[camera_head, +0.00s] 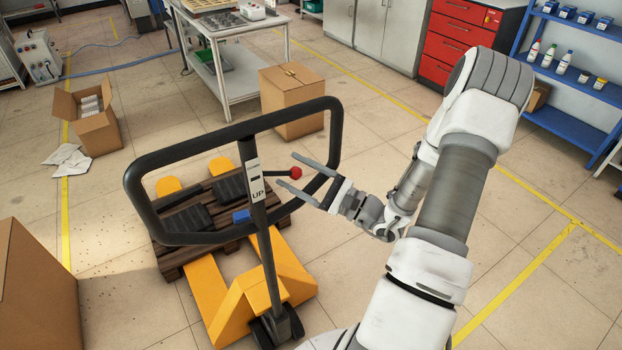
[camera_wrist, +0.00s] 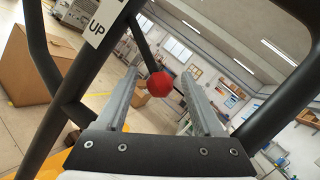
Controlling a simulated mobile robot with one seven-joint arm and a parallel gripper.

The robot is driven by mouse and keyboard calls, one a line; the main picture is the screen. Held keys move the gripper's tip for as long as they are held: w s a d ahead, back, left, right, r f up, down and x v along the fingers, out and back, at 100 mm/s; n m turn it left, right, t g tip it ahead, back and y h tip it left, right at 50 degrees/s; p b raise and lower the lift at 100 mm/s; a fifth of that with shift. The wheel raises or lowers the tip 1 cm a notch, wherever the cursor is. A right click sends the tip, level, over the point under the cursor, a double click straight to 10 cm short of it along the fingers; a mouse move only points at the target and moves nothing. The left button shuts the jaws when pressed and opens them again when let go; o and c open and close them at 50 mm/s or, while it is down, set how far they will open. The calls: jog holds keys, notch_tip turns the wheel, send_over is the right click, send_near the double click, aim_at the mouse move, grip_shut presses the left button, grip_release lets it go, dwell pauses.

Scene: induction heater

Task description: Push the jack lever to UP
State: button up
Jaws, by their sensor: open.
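The jack lever is a thin dark rod with a red knob (camera_head: 296,172) at its end. It sticks out to the right from the label plate (camera_head: 254,180) marked "UP" on the jack's dark handle post. My gripper (camera_head: 296,171) is open, with its two fingers around the knob's place in the head view. The "UP" label (camera_wrist: 97,25) is at the upper left there.
The black handle loop (camera_head: 140,200) surrounds the lever area, and its right side passes close to my gripper. The yellow pallet jack (camera_head: 235,305) stands under a wooden pallet (camera_head: 172,262) with dark parts. Cardboard boxes (camera_head: 292,115) and a workbench (camera_head: 228,85) stand behind.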

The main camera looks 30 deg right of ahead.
jog(key=b+v, duration=0.2)
jog(key=v, duration=1.5)
jog(key=shift+s, duration=0.15)
